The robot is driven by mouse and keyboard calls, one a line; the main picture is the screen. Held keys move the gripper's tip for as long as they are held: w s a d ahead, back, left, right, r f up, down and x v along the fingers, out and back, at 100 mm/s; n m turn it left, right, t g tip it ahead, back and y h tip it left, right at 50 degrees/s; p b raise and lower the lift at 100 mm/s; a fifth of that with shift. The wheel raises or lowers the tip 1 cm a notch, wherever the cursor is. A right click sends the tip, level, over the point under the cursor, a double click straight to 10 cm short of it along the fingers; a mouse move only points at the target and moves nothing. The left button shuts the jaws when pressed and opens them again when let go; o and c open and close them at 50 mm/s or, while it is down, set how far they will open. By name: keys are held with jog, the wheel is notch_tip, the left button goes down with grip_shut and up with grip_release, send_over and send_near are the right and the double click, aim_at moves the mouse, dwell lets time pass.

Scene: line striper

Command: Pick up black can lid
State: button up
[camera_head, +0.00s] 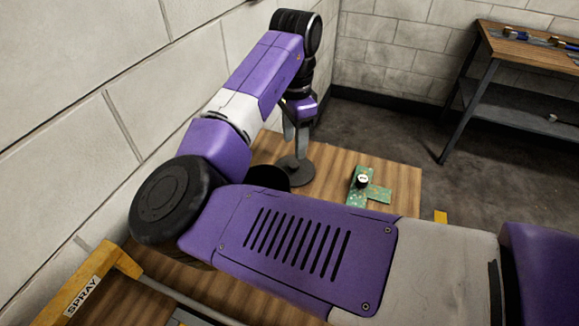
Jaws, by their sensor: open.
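A dark round disc with a raised middle, which looks like the black can lid (299,175), lies on the wooden tabletop near the wall. My gripper (296,150) points down right above the lid's middle, its grey fingers close to the raised part. It is open; I cannot tell whether the fingers touch the lid. A black round container (268,178), possibly the can, stands just left of the lid, partly hidden by my arm.
A green circuit board (376,194) with a small black-and-white item (362,181) lies right of the lid on the wooden table (400,178). A yellow frame marked SPRAY (85,283) is at lower left. A workbench (530,50) with tools stands at back right.

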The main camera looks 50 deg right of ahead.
aim_at(294, 164)
jog(key=shift+w+d+f+p, duration=0.15)
jog(key=shift+f+p, duration=0.15)
jog(key=shift+f, duration=1.7)
jog(key=shift+w+d+f+p, duration=0.15)
jog(key=shift+f+p, duration=0.15)
jog(key=shift+f, duration=1.65)
grip_shut()
